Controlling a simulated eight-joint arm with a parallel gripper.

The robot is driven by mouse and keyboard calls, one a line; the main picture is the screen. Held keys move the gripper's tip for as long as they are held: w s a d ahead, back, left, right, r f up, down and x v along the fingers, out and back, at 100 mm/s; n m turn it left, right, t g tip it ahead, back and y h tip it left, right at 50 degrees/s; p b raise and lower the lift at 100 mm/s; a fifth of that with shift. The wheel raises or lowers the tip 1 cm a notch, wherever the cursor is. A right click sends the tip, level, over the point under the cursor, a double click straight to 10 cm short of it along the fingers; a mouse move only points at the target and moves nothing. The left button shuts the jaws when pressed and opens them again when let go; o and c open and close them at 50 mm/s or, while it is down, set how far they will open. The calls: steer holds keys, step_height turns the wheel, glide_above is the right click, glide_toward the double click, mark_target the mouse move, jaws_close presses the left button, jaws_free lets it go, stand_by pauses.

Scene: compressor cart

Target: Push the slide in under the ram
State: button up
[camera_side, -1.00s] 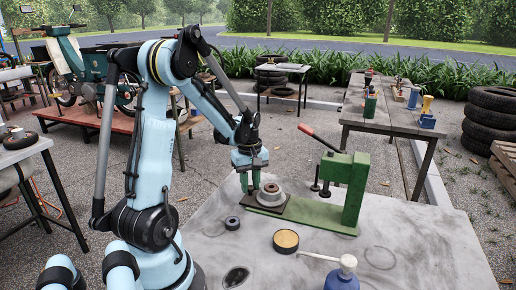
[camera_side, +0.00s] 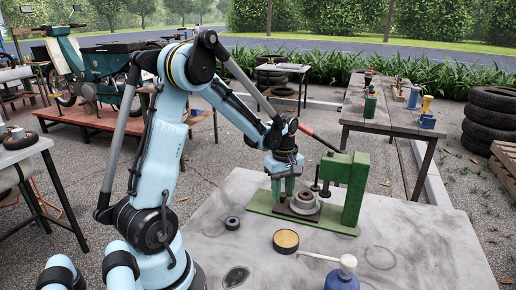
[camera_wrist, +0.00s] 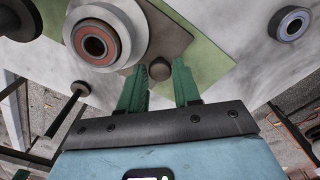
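The slide (camera_wrist: 190,50) is a dark flat plate on the green press base (camera_side: 338,223). It carries a pale round hub with a bearing (camera_wrist: 97,42), also visible in the side view (camera_side: 305,203). A small dark knob (camera_wrist: 159,70) stands on the slide. In the side view, my gripper (camera_side: 283,190) is just left of the hub. The dark ram (camera_side: 316,182) is near the hub's upper right. Whether the hub is centred under it is unclear.
The green press column (camera_side: 353,195) stands right of the hub, with a red-handled lever (camera_side: 318,137). The table's right side is mostly clear.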

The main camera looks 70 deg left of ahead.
steer(key=o, duration=0.3)
step_height(320, 180, up, 12)
stand_by(0.8)
